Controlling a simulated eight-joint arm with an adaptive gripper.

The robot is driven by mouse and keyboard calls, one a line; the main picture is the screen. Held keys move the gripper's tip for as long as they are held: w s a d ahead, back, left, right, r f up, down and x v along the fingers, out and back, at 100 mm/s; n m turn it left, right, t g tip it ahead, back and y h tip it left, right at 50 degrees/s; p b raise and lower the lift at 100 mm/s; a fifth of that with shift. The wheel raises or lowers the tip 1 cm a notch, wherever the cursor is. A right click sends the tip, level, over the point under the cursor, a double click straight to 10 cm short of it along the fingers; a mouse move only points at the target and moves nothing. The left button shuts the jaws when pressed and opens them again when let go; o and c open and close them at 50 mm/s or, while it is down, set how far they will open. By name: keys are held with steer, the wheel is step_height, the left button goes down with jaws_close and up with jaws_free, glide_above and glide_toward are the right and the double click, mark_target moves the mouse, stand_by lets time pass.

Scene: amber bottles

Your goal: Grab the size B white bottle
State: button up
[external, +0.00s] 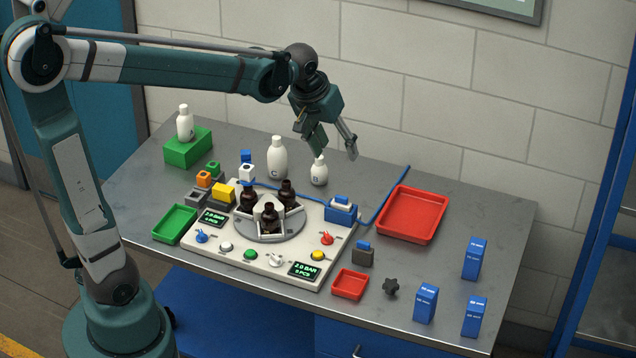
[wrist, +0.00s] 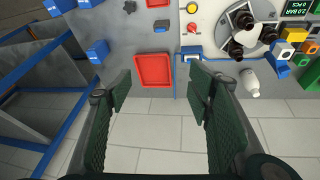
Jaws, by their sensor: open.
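Three white bottles show in the external view. One white bottle (external: 185,125) stands upright on a green block (external: 188,147) at the back left. A taller white bottle (external: 277,158) stands behind the round turntable, and a small white bottle (external: 319,171) stands to its right. My gripper (external: 335,143) is open and empty, above and slightly right of the small bottle. In the wrist view my gripper (wrist: 158,90) has its fingers wide apart with nothing between them. One white bottle (wrist: 250,84) lies right of the right finger there; I cannot tell which.
A control panel (external: 300,267) carries a turntable with brown bottles (external: 268,216). A red tray (external: 412,214) is right of the bottles, with a blue cable (external: 386,196) beside it. Blue boxes (external: 474,258) stand at the right. The wall (external: 440,110) is close behind the table.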

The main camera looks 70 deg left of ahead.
steer(key=w+a+f+n+g, duration=0.1)
steer(key=w+a+f, duration=0.1)
steer(key=w+a, duration=0.15)
steer(key=w+a+f+n, duration=0.1)
steer(key=w+a+f, duration=0.15)
steer(key=a, duration=0.25)
steer(key=n+g+h+b, duration=0.1)
steer(key=n+g+b, duration=0.15)
steer(key=n, duration=0.55)
glide_toward(319, 159)
steer(key=shift+g, duration=0.25)
steer(key=f, duration=0.5)
steer(key=w+f, duration=0.1)
steer(key=f, duration=0.1)
steer(key=shift+a+f+p, duration=0.3)
steer(key=shift+p, duration=0.1)
steer(key=shift+s+a+f, duration=0.15)
steer(key=shift+a+f, duration=0.1)
steer(key=shift+f, duration=0.05)
steer(key=shift+f, duration=1.3)
steer(key=shift+f, duration=2.6)
